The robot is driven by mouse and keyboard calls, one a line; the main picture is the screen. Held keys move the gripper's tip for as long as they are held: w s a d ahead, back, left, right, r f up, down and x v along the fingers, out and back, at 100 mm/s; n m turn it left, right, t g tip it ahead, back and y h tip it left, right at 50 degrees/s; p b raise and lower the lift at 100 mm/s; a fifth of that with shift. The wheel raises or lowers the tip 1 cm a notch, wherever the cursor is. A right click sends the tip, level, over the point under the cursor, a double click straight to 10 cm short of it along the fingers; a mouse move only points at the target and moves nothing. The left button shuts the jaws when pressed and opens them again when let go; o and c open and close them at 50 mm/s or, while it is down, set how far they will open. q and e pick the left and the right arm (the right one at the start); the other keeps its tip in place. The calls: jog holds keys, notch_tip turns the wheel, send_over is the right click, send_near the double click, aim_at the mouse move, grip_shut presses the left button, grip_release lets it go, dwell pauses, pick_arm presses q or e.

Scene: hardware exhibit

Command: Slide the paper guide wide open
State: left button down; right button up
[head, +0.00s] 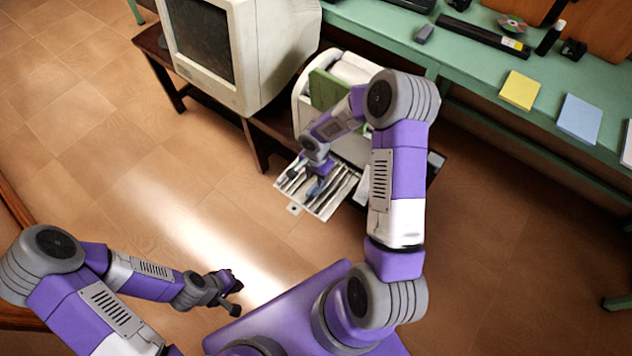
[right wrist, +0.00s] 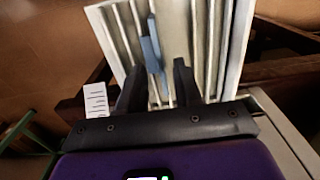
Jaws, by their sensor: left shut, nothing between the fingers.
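The paper guide is a small blue upright piece (right wrist: 152,48) on the ribbed, pale paper tray (right wrist: 228,45) in the right wrist view. In the head view the tray (head: 322,208) sticks out low from the front of the white printer (head: 352,68), and the blue guide (head: 316,188) shows just under my right gripper (head: 318,172). In the right wrist view my right gripper (right wrist: 159,66) has its two dark fingers apart, with the guide's lower end between or just beyond them; I see no clear contact. My left gripper (head: 232,290) is shut and empty, over the floor.
An old beige monitor (head: 240,45) stands left of the printer on a low dark wooden table (head: 160,50). A green bench (head: 470,70) runs behind, with yellow (head: 519,90) and blue (head: 580,118) pads. A white label (right wrist: 96,100) hangs beside the tray. The floor in front is clear.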

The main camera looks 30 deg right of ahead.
aim_at(316, 182)
jog(key=shift+f+b, duration=0.3)
jog(key=shift+f, duration=1.2)
grip_shut()
